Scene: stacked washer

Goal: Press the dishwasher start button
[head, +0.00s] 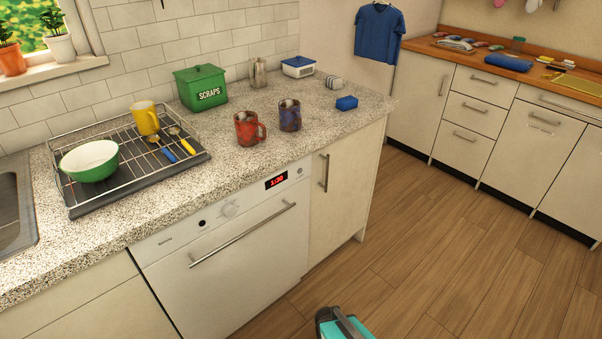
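The white dishwasher (225,275) is built in under the counter, and its door is closed. A long metal bar handle (243,236) crosses the upper door. On its control panel are a black round spot (202,223), a pale round knob (229,209), a dark display (277,182) with red lit digits, and a small round button-like detail (300,171) at the right end. I cannot tell from any label which control is the start button. No gripper fingers show, and nothing touches the panel.
A teal and dark grey piece (343,325) is cut off at the bottom edge; I cannot tell what it is. Wooden floor (450,260) is clear to the right. The counter holds mugs (247,129), a drying rack (75,205) and a green scraps bin (203,88).

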